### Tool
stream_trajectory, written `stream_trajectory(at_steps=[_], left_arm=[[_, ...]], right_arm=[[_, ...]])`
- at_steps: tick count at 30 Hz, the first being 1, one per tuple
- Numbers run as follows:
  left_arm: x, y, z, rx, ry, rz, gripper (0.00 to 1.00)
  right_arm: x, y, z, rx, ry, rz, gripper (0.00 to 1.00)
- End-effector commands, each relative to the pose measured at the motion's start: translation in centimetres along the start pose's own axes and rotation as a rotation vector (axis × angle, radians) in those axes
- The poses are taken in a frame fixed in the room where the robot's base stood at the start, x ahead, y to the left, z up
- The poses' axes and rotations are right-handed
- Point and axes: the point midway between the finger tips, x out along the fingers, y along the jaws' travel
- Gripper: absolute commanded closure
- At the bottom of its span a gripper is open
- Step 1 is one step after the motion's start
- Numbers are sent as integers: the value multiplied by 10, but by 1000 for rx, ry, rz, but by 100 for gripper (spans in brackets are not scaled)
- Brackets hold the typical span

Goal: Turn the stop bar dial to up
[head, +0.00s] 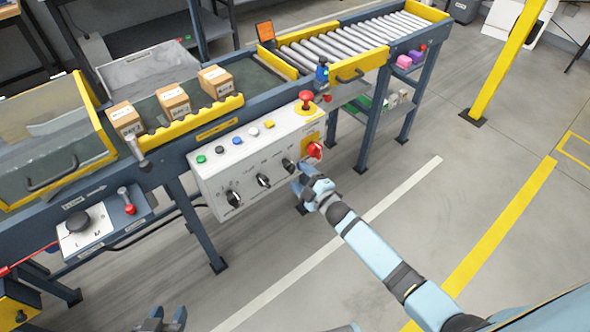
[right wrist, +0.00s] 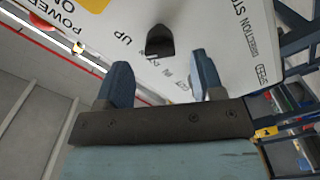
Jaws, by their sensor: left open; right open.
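The control panel (head: 255,160) is a pale box on the front of the conveyor. Three black dials sit on its front face. The rightmost black dial (head: 288,165) is closest to my right gripper (head: 307,185). In the right wrist view a black dial (right wrist: 160,41) shows with the word UP printed to its left. My right gripper (right wrist: 160,75) is open, its two fingers apart and pointed toward this dial, which shows beyond the fingertips. I cannot tell which mark the dial points at. My left gripper (head: 165,319) is open and empty at the bottom edge, away from the panel.
A red power switch (head: 314,150) on a yellow plate is close to my right gripper. A red mushroom button (head: 306,97) stands on the panel top beside several small buttons. Cardboard boxes (head: 174,101) stand on the conveyor. The floor before the panel is clear.

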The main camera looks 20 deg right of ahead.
Motion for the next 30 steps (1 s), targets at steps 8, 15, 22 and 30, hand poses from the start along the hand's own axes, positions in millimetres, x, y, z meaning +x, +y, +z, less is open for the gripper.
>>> stream_trajectory(at_steps=[8,15,22,30], left_arm=[[-3,0,-4,-8,-6,0,57],[-3,-1,-2,-10,-11,-1,57],[-2,-1,-1,-11,-14,-1,57],[-2,-1,-1,-10,-14,-2,57]], right_arm=[[-65,0,-1,1,-1,-1,38],[-94,0,0,1,-1,0,38],[-98,0,0,1,0,1,38],[-98,0,0,1,0,0,38]])
